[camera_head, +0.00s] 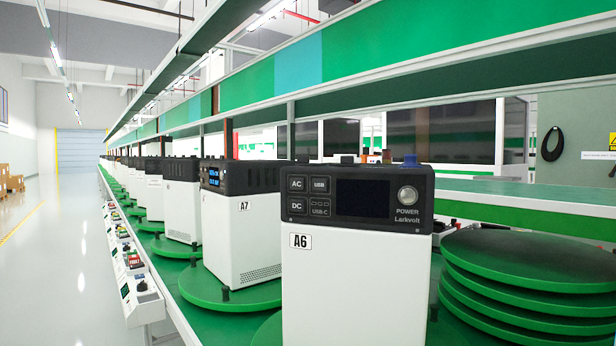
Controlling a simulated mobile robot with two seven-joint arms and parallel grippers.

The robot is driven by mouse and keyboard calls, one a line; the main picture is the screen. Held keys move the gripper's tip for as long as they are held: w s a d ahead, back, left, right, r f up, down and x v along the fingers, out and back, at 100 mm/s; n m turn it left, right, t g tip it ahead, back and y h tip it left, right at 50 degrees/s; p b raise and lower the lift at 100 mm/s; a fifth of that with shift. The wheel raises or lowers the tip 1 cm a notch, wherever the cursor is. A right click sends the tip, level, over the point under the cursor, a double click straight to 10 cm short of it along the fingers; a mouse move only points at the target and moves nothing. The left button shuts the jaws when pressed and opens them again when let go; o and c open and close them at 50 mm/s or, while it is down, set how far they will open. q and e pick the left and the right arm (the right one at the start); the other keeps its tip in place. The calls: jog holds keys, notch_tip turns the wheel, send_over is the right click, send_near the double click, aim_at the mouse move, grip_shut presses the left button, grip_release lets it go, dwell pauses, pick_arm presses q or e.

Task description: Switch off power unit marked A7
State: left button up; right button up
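The power unit marked A7 (237,238) is a white box with a black top, standing on a green turntable behind and left of unit A6. Its small display (211,176) is lit with blue and orange figures. Its power button is not visible from here; part of its front is turned away and its right side is partly covered by A6. The power unit marked A6 (352,285) is nearest, facing me, with a dark display and a round silver POWER button (407,195). Neither of my grippers is in view.
A7's green turntable (205,291) sits on a long green line with several more units behind. A stack of green discs (530,290) is at the right. Control boxes (141,299) line the left edge. A green shelf (420,50) runs overhead. The floor (70,270) at left is clear.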

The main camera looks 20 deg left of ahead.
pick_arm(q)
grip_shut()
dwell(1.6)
